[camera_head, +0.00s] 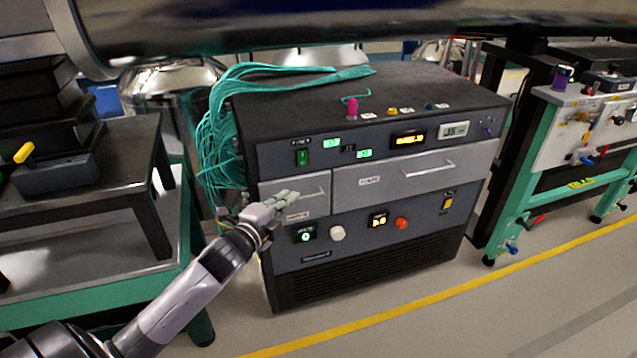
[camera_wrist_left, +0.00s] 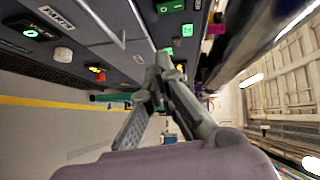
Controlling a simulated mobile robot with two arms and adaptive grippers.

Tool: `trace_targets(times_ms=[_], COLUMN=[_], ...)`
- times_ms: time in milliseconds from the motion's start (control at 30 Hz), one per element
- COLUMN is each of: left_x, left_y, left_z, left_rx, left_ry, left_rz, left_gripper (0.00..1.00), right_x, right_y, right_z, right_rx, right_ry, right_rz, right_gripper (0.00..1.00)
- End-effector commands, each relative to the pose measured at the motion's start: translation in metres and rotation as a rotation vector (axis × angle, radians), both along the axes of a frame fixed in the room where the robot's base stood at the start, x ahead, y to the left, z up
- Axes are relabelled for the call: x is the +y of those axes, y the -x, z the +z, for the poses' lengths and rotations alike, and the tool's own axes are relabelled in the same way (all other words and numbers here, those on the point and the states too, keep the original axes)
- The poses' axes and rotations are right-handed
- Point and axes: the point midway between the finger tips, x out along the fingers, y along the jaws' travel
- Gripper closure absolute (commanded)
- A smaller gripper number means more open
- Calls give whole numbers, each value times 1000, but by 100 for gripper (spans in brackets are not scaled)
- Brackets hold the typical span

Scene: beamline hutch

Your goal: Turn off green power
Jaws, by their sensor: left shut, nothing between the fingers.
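The green power switch (camera_head: 302,157) is a green rocker under a small label on the upper left of the dark cabinet's front panel. It also shows at the top edge of the left wrist view (camera_wrist_left: 170,6). My left gripper (camera_head: 290,196) is shut and empty, in front of the small left drawer, below the switch in the head view. In the left wrist view, its fingertips (camera_wrist_left: 160,62) are together, apart from the switch in the picture. Whether the fingers touch the drawer front, I cannot tell. My right gripper is not in view.
The cabinet (camera_head: 330,90) has a wide drawer (camera_head: 400,175), green displays (camera_head: 331,141), a lit green button (camera_head: 305,236), a white knob (camera_head: 337,233) and a red button (camera_head: 401,223). Teal cables (camera_head: 215,140) hang at its left. A bench (camera_head: 130,190) stands left, a green-framed stand (camera_head: 540,150) right.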

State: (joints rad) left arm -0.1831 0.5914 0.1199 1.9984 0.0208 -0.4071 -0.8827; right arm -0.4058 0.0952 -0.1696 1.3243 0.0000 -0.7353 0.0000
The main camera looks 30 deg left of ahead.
Motion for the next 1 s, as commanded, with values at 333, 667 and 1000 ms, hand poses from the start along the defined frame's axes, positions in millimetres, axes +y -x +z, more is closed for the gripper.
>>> trace_targets(times_ms=[333, 667, 1000], left_x=[-2, 0, 5], left_y=[0, -25, -92], left_z=[9, 7, 1], left_rx=[-16, -18, -18], left_ry=[-20, -18, -16], left_rz=[-8, -7, -7], left_gripper=[100, 100, 100], right_x=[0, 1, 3], right_y=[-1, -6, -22], right_z=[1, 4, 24], right_rx=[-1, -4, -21], right_ry=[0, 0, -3], right_rz=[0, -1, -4], right_gripper=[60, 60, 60])
